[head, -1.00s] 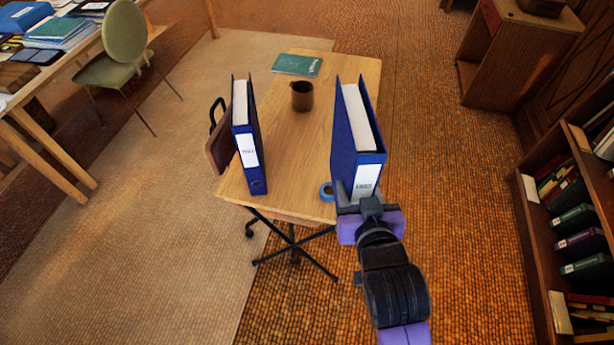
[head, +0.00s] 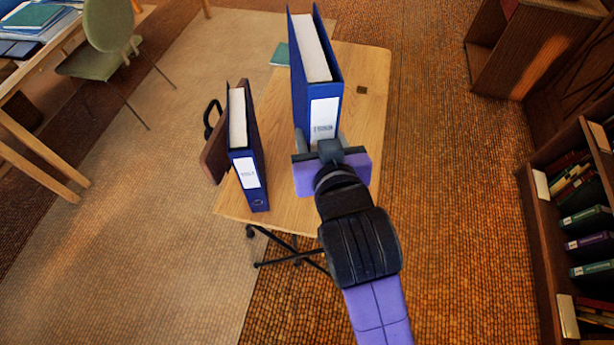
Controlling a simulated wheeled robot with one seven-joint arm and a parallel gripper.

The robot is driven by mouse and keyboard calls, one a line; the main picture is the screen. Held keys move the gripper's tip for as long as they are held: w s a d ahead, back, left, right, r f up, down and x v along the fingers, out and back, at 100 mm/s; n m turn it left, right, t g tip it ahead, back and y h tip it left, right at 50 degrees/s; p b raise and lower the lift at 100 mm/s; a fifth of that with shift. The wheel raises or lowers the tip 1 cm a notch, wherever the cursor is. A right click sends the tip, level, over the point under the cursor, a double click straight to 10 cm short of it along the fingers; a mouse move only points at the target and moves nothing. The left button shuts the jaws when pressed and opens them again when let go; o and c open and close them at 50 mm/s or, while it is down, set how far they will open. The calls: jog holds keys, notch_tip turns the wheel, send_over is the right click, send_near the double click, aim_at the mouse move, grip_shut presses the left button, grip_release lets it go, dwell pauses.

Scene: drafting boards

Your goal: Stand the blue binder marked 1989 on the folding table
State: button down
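My gripper (head: 320,148) is shut on the lower spine end of a blue binder (head: 298,75) with white pages and a white spine label, too small to read surely. The binder is upright over the folding table (head: 365,125); whether its bottom touches the top cannot be told. A second blue binder (head: 240,140), also with a white label I cannot read surely, stands upright at the table's left side, apart from the held one.
A small brown block (head: 362,90) lies right of the held binder. A green booklet (head: 280,54) is partly hidden behind it. A green chair (head: 108,35) is upper left; a bookshelf (head: 545,225) is at right. The table's right strip is mostly clear.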

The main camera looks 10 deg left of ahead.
jog(key=shift+w+a+f, duration=0.1)
jog(key=shift+w+f, duration=0.1)
jog(key=shift+f, duration=0.05)
notch_tip(320, 180, down, 19)
dwell(0.4)
jog(key=shift+f, duration=0.2)
jog(key=c, duration=0.7)
grip_release()
jog(key=shift+f, duration=0.15)
jog(key=b+v, duration=0.1)
jog(key=v, duration=1.1)
